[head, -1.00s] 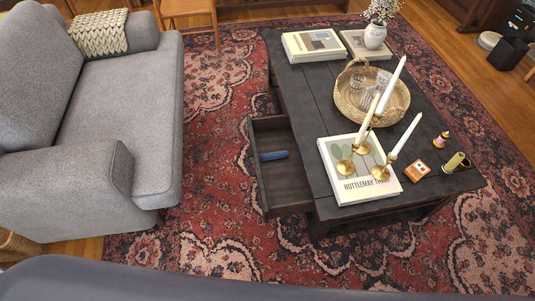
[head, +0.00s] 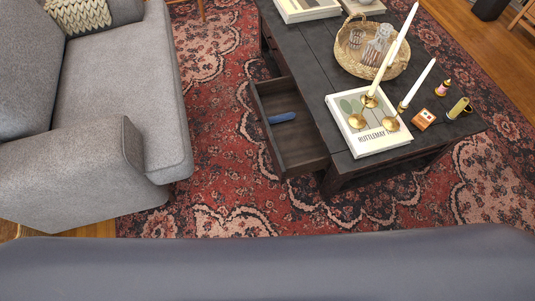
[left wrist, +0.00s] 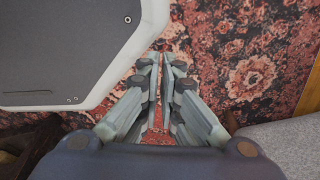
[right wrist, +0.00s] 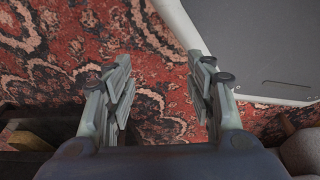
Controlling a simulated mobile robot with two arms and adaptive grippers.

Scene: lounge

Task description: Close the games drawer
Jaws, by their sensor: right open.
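The games drawer (head: 300,145) is a dark wooden box pulled out from the left side of the dark coffee table (head: 306,62). It stands open, with a small blue object (head: 282,117) lying inside. Neither gripper shows in the head view. In the left wrist view my left gripper (left wrist: 164,62) has its fingers together with nothing between them, over the rug. In the right wrist view my right gripper (right wrist: 163,75) is open and empty over the rug. Neither gripper is seen touching the drawer.
A grey sofa (head: 110,90) stands left of the drawer, with red patterned rug (head: 215,130) between. On the table are a woven basket (head: 342,56), books, candles in brass holders and small items. A blue-grey surface (head: 270,265) crosses the front.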

